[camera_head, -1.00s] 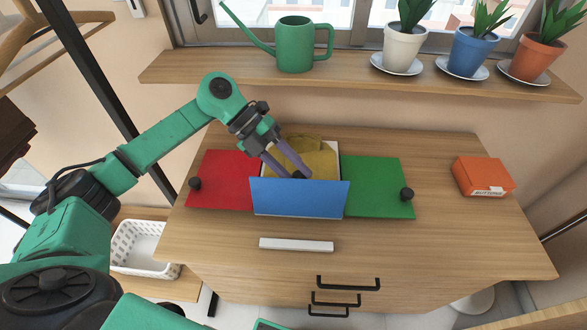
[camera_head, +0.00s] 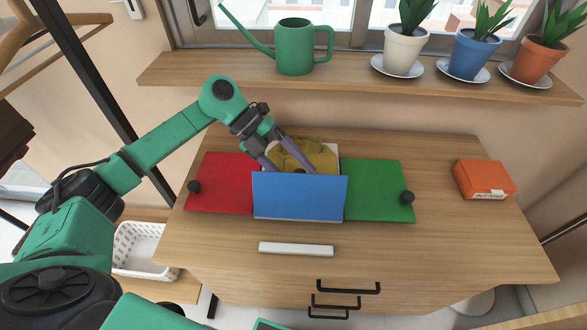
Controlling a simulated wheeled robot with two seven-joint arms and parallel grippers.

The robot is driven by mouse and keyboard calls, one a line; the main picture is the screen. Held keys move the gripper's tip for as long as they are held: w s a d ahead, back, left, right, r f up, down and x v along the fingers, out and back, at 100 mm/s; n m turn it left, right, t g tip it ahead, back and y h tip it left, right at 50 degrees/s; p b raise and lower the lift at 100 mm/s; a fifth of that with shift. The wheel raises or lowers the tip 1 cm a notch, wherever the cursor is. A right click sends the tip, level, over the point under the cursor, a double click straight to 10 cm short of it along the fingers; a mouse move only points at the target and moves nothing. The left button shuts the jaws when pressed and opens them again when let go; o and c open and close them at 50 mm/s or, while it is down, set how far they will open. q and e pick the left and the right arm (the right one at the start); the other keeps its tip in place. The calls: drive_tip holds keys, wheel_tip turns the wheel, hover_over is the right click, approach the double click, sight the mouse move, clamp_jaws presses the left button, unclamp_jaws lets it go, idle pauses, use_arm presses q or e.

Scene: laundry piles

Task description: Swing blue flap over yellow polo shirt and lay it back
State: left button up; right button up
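The blue flap (camera_head: 299,197) stands tilted up at the front of the folding board, its top edge leaning toward the yellow polo shirt. The yellow polo shirt (camera_head: 303,151) lies folded on the board's white middle panel (camera_head: 272,149); its front part is hidden behind the flap. My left gripper (camera_head: 296,171) reaches in from the upper left over the shirt. Its purple fingers are spread, with the tips at the flap's top edge. A small dark piece shows between them; I cannot tell if they touch it. My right gripper is not in view.
The red flap (camera_head: 225,190) and the green flap (camera_head: 375,190), each with a black knob, lie flat on either side. A white bar (camera_head: 296,249) lies in front. An orange box (camera_head: 483,180) is at the right. The wooden top between green flap and box is clear.

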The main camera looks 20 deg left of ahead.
use_arm(q)
drive_tip(key=shift+a+r, duration=0.1)
drive_tip(key=shift+r, duration=0.1)
drive_tip(key=w+a, duration=0.1)
drive_tip(key=a, duration=1.1)
drive_tip(key=shift+w+a+r, duration=0.2)
drive_tip(key=shift+w+a, duration=0.1)
drive_tip(key=shift+w, duration=0.05)
